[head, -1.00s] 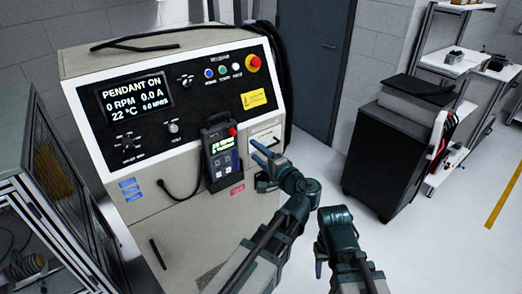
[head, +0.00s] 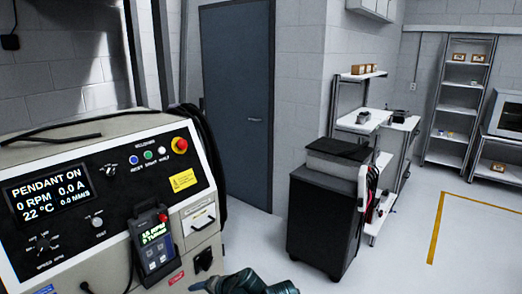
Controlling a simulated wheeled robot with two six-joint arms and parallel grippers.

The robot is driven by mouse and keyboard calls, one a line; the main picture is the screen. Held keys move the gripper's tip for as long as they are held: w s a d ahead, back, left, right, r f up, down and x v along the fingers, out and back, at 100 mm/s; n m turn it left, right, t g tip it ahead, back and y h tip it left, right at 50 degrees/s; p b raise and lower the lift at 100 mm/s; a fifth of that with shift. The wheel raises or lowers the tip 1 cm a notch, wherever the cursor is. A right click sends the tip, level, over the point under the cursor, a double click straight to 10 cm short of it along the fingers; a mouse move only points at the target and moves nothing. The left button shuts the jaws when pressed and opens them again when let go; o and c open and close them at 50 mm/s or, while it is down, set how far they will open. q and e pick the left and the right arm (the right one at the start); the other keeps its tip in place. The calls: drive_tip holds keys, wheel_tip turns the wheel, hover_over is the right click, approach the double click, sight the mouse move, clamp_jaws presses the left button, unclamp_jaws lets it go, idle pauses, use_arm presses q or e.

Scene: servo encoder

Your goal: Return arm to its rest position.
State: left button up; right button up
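Part of a dark teal arm of mine, which looks like the left one, shows at the bottom edge. Its gripper (head: 208,286) is cut off by the frame, so I cannot tell whether it is open or shut. It appears just below and right of the handheld pendant (head: 152,246), which sits on the front of the control cabinet (head: 105,130). No held object shows. My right gripper is out of view.
The cabinet's display (head: 47,196) reads PENDANT ON, 0 RPM. A red stop button (head: 180,145) is at its upper right. A black cart (head: 320,225) and shelves (head: 368,115) stand right of a grey door (head: 237,105). The floor (head: 400,270) at right is clear.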

use_arm(q)
drive_tip(key=s+d+f+g+h, duration=0.5)
drive_tip(key=s+d+f+h, duration=0.2)
drive_tip(key=s+d, duration=0.4)
drive_tip(key=shift+s+d+f, duration=0.3)
drive_tip(key=shift+s+d, duration=0.1)
drive_tip(key=shift+s, duration=0.1)
